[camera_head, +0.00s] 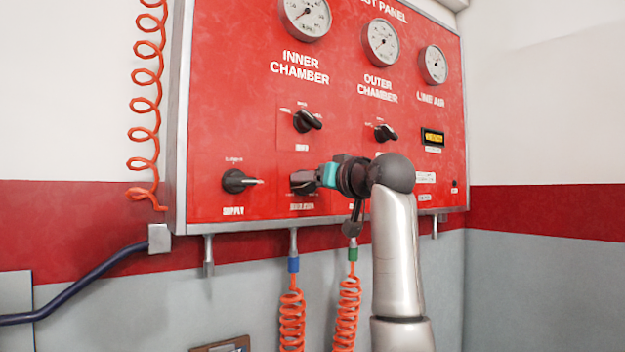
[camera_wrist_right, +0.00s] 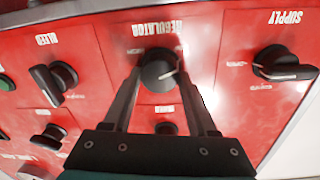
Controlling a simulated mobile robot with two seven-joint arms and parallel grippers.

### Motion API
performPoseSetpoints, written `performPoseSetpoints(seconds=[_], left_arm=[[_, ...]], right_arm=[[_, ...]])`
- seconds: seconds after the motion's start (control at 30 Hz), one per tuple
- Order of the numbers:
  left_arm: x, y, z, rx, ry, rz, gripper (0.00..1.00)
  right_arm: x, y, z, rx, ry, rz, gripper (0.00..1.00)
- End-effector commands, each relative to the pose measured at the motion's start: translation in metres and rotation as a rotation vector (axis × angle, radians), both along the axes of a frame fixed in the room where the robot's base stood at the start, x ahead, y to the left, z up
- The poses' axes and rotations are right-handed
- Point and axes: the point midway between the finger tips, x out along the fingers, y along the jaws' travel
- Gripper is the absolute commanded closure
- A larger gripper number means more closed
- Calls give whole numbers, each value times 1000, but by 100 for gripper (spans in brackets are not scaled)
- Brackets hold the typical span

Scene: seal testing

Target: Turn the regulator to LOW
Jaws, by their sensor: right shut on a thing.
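In the head view my right gripper (camera_head: 318,178) reaches the panel from the right. A pale pointer line shows on the knob's face. The small position marks around it are too small to read. My left gripper is not in view.
The supply knob (camera_head: 235,181) is left of the regulator in the head view. Two more knobs (camera_head: 306,121) (camera_head: 385,133) sit above. Three gauges (camera_head: 305,15) line the top. Coiled orange hoses (camera_head: 292,318) hang below the panel.

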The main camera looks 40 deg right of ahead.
Motion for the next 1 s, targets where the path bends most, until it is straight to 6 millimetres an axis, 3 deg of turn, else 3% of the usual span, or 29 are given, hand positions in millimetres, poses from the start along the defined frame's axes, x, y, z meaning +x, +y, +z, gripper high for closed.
performPoseSetpoints(seconds=[0.5, 1.0], left_arm=[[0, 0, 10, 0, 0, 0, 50], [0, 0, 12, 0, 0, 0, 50]], right_arm=[[1, 1, -3, -334, 47, 1, 97], [1, 2, -3, -395, 52, 2, 97]])
